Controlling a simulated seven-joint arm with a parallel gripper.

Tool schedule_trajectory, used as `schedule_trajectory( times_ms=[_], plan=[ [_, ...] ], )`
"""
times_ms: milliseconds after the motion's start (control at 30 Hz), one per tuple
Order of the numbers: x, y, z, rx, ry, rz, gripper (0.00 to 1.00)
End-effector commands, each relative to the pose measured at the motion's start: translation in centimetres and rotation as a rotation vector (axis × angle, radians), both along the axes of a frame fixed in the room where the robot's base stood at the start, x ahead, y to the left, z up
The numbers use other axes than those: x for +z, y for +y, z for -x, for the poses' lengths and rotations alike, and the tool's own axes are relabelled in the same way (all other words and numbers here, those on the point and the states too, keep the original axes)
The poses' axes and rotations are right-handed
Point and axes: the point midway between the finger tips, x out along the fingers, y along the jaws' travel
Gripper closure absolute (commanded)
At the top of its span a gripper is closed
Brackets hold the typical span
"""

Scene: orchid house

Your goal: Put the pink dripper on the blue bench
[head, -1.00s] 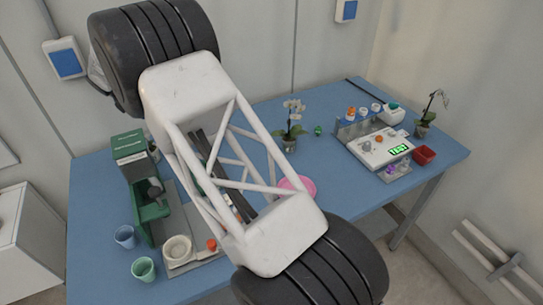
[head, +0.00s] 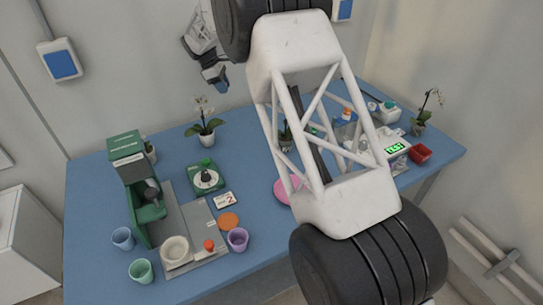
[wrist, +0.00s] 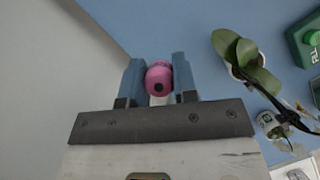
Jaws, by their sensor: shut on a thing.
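The pink dripper (wrist: 158,82) is a small rounded pink piece with a dark hole, held between the two blue fingers of my gripper (wrist: 159,78) in the wrist view. In the head view my gripper (head: 217,80) is raised in front of the back wall, above the rear of the bench; I cannot make out the dripper there. The blue bench (head: 95,205) spans the head view, and its surface (wrist: 185,25) lies below the gripper in the wrist view. The dripper is apart from the bench.
A white orchid (head: 203,125) stands at the back near the gripper. A green machine (head: 130,170), cups (head: 142,270), a green-and-dark device (head: 206,178) and a pink dish (head: 284,190) partly behind my arm occupy the bench. A scale (head: 385,148) stands right. The front-left surface has bare patches.

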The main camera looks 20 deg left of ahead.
Motion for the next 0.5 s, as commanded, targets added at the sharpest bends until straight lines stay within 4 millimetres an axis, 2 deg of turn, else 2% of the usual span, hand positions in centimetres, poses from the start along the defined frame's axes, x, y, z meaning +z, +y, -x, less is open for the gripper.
schedule_trajectory(
  times_ms=[33,500],
  plan=[
    [0.3,-1.8,-0.9,-0.042,0.000,0.000,0.98],
    [2.4,-16.2,-5.9,-0.437,0.000,0.000,0.98]
  ],
)
